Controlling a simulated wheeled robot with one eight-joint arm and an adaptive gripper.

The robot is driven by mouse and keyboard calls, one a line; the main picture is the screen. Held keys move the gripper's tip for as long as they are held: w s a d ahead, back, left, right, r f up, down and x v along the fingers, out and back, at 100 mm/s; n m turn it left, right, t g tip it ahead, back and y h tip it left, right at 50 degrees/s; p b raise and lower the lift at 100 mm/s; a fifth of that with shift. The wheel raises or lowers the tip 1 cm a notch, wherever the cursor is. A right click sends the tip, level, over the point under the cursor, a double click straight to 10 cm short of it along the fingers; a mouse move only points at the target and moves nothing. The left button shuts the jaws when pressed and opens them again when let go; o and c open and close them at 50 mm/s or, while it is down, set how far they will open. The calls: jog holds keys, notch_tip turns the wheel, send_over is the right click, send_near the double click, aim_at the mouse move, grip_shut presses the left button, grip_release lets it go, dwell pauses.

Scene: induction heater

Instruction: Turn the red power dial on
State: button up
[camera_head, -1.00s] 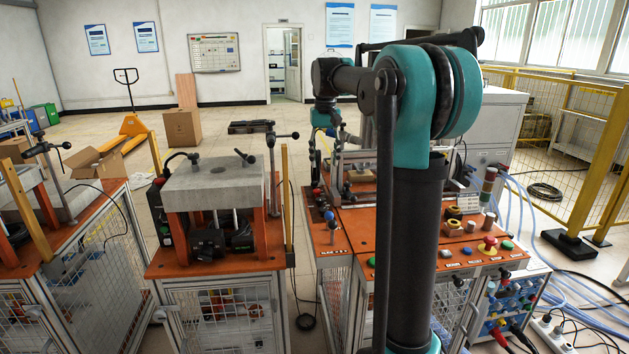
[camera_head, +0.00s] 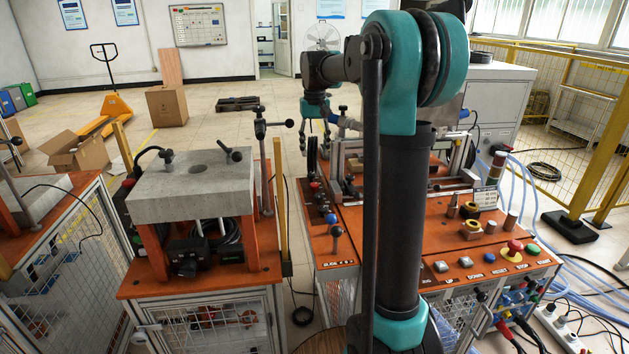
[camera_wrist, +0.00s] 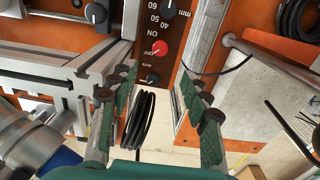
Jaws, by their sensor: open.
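The red power dial (camera_wrist: 159,47) shows in the wrist view on a dark panel strip, with ON and OFF lettering beside it. In the head view, a small red spot, apparently this dial (camera_head: 315,186), is at the left edge of the orange workstation. My gripper (camera_wrist: 158,76) is open and empty, its green-padded fingers on either side of the view. The dial appears in the gap between them, beyond the tips, with no contact visible. In the head view my gripper (camera_head: 315,137) hangs behind the left end of the workstation; its fingertips are partly hard to make out.
A metal frame (camera_wrist: 90,65) stands left of the strip. A coiled black cable (camera_wrist: 139,120) hangs below. A concrete-topped bench (camera_head: 190,187) stands left of the workstation, with a narrow floor gap between.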

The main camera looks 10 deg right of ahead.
aim_at(315, 184)
notch_tip(315, 184, down, 12)
dwell(0.4)
jog(key=shift+c, duration=0.4)
grip_shut()
